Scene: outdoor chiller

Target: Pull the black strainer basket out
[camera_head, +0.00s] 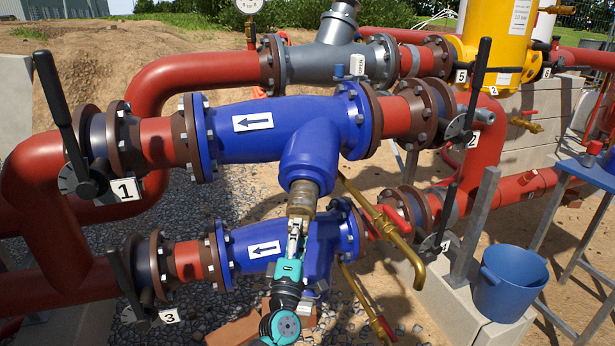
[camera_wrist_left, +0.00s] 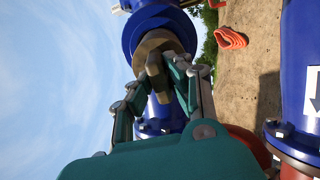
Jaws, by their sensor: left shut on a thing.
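The upper blue strainer body (camera_head: 260,125) has a branch pointing down toward me, with a brass cap (camera_head: 302,197) at its end. My left gripper (camera_head: 297,224) is right below that cap, its teal body under it. In the left wrist view, the fingers (camera_wrist_left: 168,72) of this gripper are closed on the brass nub (camera_wrist_left: 153,66) that sticks out of the cap. The cap sits against the end of the blue branch (camera_wrist_left: 158,22). No black strainer basket shows in either view. My right gripper is not in view.
A second blue strainer (camera_head: 250,250) lies below, close to my left arm. A brass pipe (camera_head: 385,220) runs just right of the gripper. Black valve levers (camera_head: 478,80) stand on the red pipes. A blue bucket (camera_head: 508,284) is on a concrete block at the right.

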